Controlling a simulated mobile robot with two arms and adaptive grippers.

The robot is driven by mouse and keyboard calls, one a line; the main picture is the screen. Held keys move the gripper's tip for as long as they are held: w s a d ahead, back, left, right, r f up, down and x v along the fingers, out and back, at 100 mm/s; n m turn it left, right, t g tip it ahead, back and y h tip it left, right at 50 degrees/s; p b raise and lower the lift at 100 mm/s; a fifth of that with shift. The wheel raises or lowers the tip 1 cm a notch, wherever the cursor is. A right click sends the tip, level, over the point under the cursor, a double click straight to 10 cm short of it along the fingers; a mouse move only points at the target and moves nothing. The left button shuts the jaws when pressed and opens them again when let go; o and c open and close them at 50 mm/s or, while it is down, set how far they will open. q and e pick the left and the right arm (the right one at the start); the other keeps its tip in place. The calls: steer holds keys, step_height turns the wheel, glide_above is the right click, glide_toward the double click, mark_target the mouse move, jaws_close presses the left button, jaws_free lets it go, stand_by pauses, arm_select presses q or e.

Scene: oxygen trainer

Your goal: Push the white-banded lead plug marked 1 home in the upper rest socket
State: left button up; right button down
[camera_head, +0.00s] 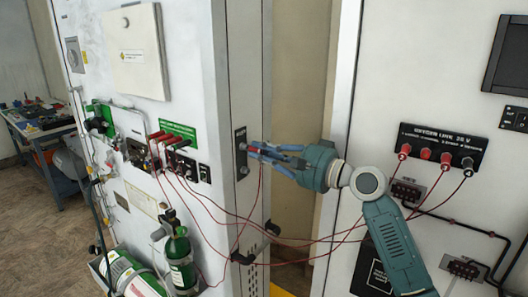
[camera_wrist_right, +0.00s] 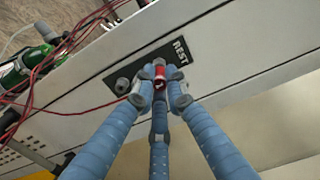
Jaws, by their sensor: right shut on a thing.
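The red lead plug (camera_wrist_right: 159,72) with a pale band at its front end is between the blue fingers of my right gripper (camera_wrist_right: 160,92). The lower socket (camera_wrist_right: 122,85) is empty. In the head view my right gripper (camera_head: 254,150) reaches from the right to the plate (camera_head: 240,136) on the cabinet's narrow side. My left gripper is not in view.
Red leads (camera_head: 262,190) hang across the gap between the cabinets. A socket panel (camera_head: 440,146) with several plugs is on the right cabinet. Red plugs (camera_head: 160,136) sit by a green label on the left cabinet. A green cylinder (camera_head: 179,262) stands below.

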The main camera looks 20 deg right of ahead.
steer(key=shift+w+a+r, duration=0.1)
steer(key=shift+w+a, duration=0.05)
steer(key=shift+w, duration=0.05)
steer(key=shift+w+a, duration=0.1)
steer(key=c, duration=1.7)
jaws_free()
steer(key=shift+a, duration=0.1)
steer(key=shift+d, duration=0.2)
steer(key=v, duration=0.7)
steer(key=shift+a+f, duration=0.1)
steer(key=shift+f, duration=0.1)
